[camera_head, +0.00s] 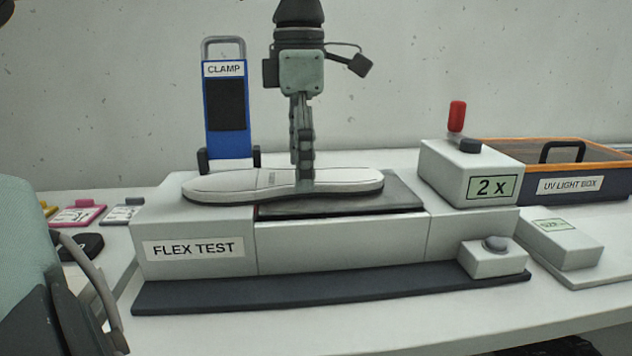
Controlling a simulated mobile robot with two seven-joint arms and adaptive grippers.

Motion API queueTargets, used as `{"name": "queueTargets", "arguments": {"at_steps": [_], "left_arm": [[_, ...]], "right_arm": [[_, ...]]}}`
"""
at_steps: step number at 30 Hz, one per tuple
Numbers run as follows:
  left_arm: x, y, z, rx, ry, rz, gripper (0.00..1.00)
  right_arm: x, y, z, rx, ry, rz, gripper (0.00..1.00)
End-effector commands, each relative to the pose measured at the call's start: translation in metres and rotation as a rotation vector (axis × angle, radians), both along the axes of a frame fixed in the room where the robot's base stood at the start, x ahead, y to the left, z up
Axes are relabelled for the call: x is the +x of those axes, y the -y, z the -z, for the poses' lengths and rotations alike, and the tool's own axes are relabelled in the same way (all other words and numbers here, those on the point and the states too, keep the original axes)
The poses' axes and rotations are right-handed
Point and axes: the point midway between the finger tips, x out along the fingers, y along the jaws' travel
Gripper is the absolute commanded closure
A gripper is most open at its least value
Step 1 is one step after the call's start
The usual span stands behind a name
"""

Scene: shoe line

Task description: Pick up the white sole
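The white sole (225,186) lies flat, lengthwise left to right, on top of the flex test machine (340,244). My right gripper (304,180) points straight down from above at the middle of the sole. Its fingers are seen edge-on, one nearly behind the other, and the near fingertip overlaps the sole's upper face. I cannot tell whether they grip it. The sole's underside and far edge are hidden. My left gripper (85,305) is partly in view at the lower left, away from the sole; its fingertips are not clearly shown.
A blue clamp (228,145) stands behind the machine. A "2 x" box (470,172) with a red-topped lever stands on its right end, and a button box (494,260) at the front right. A UV light box (570,183) is far right. Pink and grey tagged items (77,214) lie left.

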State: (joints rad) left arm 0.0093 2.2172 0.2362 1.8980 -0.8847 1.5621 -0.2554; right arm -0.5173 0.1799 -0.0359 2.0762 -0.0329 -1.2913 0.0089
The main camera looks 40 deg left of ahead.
Motion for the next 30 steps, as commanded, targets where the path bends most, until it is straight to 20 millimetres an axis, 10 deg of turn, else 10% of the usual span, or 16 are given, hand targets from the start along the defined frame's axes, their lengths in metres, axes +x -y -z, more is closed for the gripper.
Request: {"name": "queueTargets", "arguments": {"at_steps": [8, 23, 30], "left_arm": [[-0.0002, 0.0002, 0.0045, 0.001, -0.001, 0.000, 0.17], [-0.0001, 0.0002, 0.0041, 0.001, -0.001, 0.000, 0.78], [0.0001, 0.0002, 0.0032, 0.001, 0.001, 0.000, 0.78]], "right_arm": [[0.0005, -0.0003, -0.0016, 0.000, 0.001, 0.000, 0.60], [0.0021, -0.0010, -0.0019, 0.001, 0.006, -0.001, 0.60], [0.0023, -0.0012, -0.0020, 0.002, 0.007, -0.001, 0.60]]}}
